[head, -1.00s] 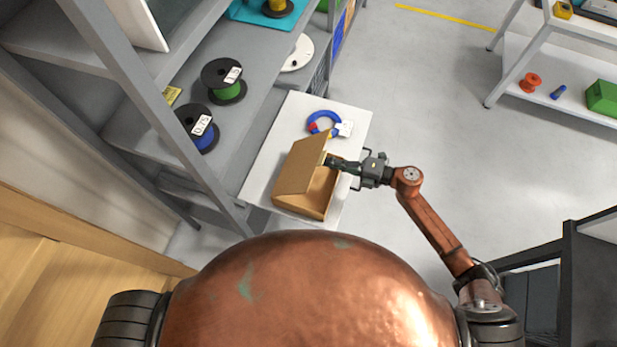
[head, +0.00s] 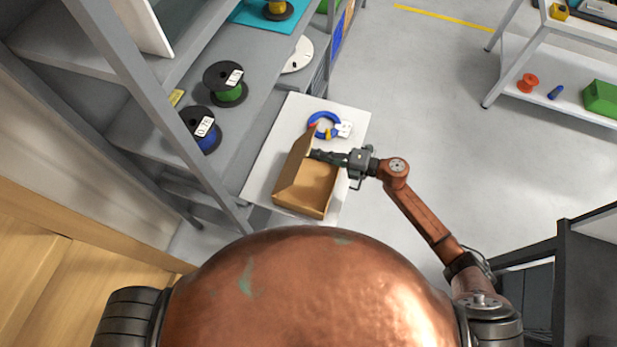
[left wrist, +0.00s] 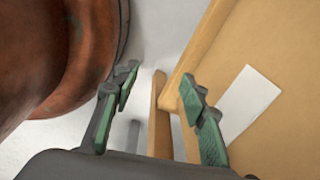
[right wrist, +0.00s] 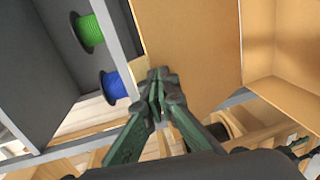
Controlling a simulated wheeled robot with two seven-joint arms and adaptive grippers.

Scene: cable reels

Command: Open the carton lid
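The brown carton (head: 308,196) stands on a white table. Its lid (head: 293,160) is raised and stands steeply along the carton's left side, and the inside shows. My right gripper (head: 316,154) is at the lid's upper part, over the carton. In the right wrist view the fingers (right wrist: 158,88) are together, in front of the lid (right wrist: 195,45), with nothing visible between them. The carton's inside (right wrist: 285,50) is at right there. My left gripper (left wrist: 160,86) shows only in its wrist view, fingers apart and empty, near a tan wooden-looking surface with a white rectangle.
A blue cable coil (head: 322,125) with a white tag lies behind the carton on the white table (head: 270,140). Shelves at left hold a green reel (head: 228,90) and a blue reel (head: 206,140). The floor to the right of the table is clear.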

